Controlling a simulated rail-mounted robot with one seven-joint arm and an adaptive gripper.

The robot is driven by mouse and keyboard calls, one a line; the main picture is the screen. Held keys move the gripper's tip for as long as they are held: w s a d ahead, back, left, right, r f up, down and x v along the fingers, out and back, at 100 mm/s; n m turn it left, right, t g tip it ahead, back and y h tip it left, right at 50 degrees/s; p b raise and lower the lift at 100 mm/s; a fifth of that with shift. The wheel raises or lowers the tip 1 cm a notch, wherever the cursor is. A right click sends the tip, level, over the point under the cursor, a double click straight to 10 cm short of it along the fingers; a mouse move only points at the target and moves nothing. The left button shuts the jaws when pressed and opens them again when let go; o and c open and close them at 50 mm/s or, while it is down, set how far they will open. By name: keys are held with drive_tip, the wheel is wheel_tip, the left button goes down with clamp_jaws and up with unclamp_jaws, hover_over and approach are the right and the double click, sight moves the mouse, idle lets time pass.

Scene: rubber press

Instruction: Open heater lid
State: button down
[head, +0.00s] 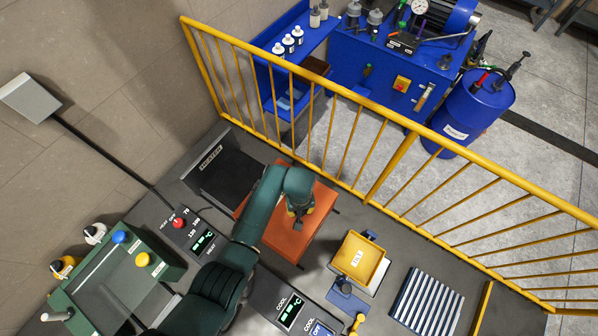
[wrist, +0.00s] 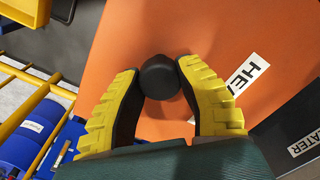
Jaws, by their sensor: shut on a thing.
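The heater lid is a flat orange plate (head: 320,220) with a round black knob and a white label partly reading "HEA". It fills much of the wrist view (wrist: 220,35). My gripper (head: 299,221) is over the lid in the head view. In the wrist view, its yellow-ridged fingers (wrist: 160,72) are closed on both sides of the black knob (wrist: 160,82). The heater (head: 232,182) shows as a dark square surface with a "HEATER" label, left of the lid and partly uncovered. I cannot tell whether the lid touches the surface beneath it.
A yellow railing (head: 385,170) runs behind the bench. Right of the lid are a yellow tray (head: 360,262) and a striped metal rack (head: 427,302). Control panels (head: 202,240) with displays and a red button lie left of my arm. A blue drum (head: 468,112) stands beyond the railing.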

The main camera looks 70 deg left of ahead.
drive_tip(key=shift+f, duration=0.2)
drive_tip(key=c, duration=0.6)
unclamp_jaws()
drive_tip(key=shift+r, duration=0.1)
wheel_tip(320, 180, up, 12)
